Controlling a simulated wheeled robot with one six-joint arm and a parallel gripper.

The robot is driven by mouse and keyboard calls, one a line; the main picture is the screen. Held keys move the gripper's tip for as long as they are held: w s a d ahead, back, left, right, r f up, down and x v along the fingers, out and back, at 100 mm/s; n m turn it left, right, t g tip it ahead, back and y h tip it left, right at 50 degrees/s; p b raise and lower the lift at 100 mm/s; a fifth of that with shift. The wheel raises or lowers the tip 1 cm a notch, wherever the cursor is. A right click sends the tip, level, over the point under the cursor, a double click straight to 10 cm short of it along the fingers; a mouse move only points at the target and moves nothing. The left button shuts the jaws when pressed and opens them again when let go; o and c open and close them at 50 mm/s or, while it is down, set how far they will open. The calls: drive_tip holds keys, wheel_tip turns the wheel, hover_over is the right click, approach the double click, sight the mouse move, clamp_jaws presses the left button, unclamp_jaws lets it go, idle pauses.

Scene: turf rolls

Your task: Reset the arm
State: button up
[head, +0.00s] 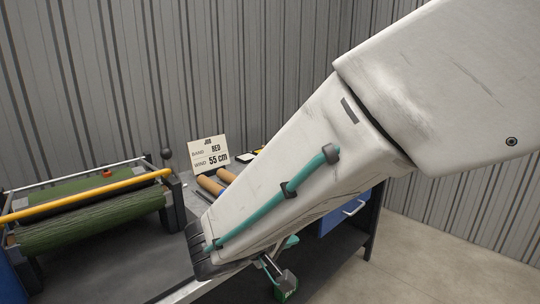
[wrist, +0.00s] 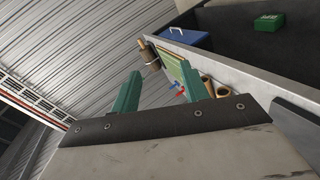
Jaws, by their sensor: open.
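My gripper (wrist: 160,88) shows in the wrist view as two green fingers, standing apart with nothing between them. In the head view my arm (head: 300,165) reaches from the upper right down to the lower middle, across the workbench's right part. The gripper end is mostly hidden there behind the arm. In the wrist view the fingers point toward the ribbed wall, with the bench items beyond and to the right.
A machine with a green turf roll (head: 95,222) and a yellow bar (head: 90,194) stands at left on the workbench (head: 120,270). A blue case (wrist: 184,36) and green box (wrist: 268,22) show. Floor at right is clear.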

drive_tip(key=s+d+r+m+g+y, duration=0.15)
drive_tip(key=s+d+g, duration=0.3)
drive_tip(key=d, duration=0.45)
drive_tip(key=s+d+r+m+g, duration=0.1)
drive_tip(key=s+d+m+g, duration=0.3)
drive_tip(key=d, duration=0.6)
drive_tip(key=s+d+y, duration=0.2)
drive_tip(key=s+y, duration=0.5)
drive_tip(key=s, duration=0.6)
drive_tip(key=shift+s+d+r+m+y, duration=0.2)
drive_tip(key=shift+s+r+m+y, duration=0.15)
drive_tip(key=shift+m, duration=0.1)
drive_tip(key=shift+c, duration=0.4)
